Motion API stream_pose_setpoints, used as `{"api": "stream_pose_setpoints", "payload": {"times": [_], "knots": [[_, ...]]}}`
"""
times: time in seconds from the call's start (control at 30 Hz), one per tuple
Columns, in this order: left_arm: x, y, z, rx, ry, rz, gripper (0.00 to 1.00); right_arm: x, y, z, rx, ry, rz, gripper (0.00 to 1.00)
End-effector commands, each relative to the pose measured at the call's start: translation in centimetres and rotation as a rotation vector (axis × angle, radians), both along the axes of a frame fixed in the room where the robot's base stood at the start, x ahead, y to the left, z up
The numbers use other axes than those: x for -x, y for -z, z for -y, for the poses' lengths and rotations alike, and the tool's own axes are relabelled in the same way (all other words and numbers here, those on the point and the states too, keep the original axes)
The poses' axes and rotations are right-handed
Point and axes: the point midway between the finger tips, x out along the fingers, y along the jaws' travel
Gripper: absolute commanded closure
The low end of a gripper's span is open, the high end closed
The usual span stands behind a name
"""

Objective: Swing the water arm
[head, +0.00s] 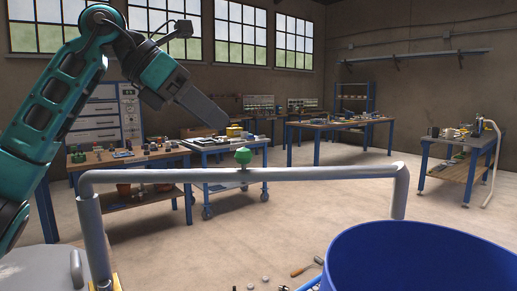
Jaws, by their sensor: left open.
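The water arm (320,174) is a grey pipe that runs level across the middle of the head view. Its left end joins an upright post (93,235). Its right end bends down and meets the edge of the blue drum (440,262) in the picture; I cannot tell whether it ends inside or behind the rim. A green knob (243,156) stands on top of the pipe. My left gripper (222,121) is open and empty. It appears above and left of the knob, apart from it and the pipe. My right gripper is out of view.
A grey lid-like surface with a handle (76,268) is at the lower left. Workbenches with small parts (130,154) and a blue wheeled cart (207,143) stand behind. A hammer (307,267) and small pieces lie on the floor. The middle floor is mostly clear.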

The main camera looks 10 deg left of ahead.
Motion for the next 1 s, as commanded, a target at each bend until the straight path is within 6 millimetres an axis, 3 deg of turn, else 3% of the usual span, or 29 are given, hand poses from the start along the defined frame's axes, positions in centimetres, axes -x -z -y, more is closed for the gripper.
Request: {"api": "stream_pose_setpoints", "payload": {"times": [0.1,0.27,0.8,1.0], "knots": [[0.7,-1.9,-2.5,-0.085,-0.062,0.036,0.41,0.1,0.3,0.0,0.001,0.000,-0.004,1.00],[0.9,-2.4,-3.4,-0.125,-0.092,0.045,0.41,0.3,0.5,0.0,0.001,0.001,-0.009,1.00],[-3.3,4.5,2.1,-0.122,-0.087,0.043,0.41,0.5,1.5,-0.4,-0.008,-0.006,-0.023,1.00],[-4.3,6.1,3.4,-0.122,-0.089,0.045,0.41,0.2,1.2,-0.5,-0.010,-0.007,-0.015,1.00]]}}
